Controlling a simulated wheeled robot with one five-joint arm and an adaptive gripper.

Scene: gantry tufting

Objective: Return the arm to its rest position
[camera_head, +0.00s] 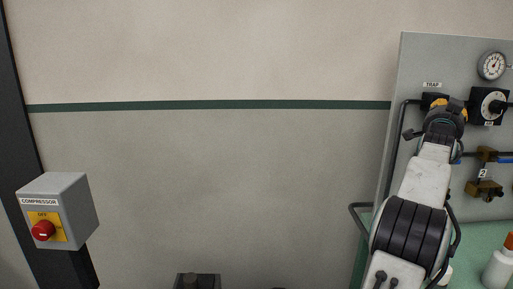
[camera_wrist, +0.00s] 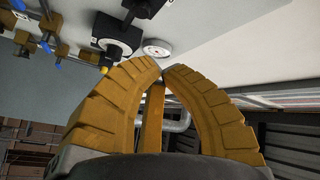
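My arm (camera_head: 425,185) rises at the right of the head view, in front of a grey panel, with its upper end near the TRAP label. My gripper (camera_head: 447,106) shows there as a small bit of yellow, mostly hidden behind the wrist. In the wrist view, the yellow fingers of my gripper (camera_wrist: 162,71) curve inward and their tips meet or nearly meet. A further yellow finger or bar stands between them. I see nothing held between the fingers.
The grey panel (camera_head: 425,60) carries a round gauge (camera_head: 492,66), a black dial (camera_head: 490,105) and brass valves (camera_head: 484,189). A white bottle (camera_head: 498,268) stands on the green bench at lower right. A compressor switch box (camera_head: 75,205) is at left. The wall between is clear.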

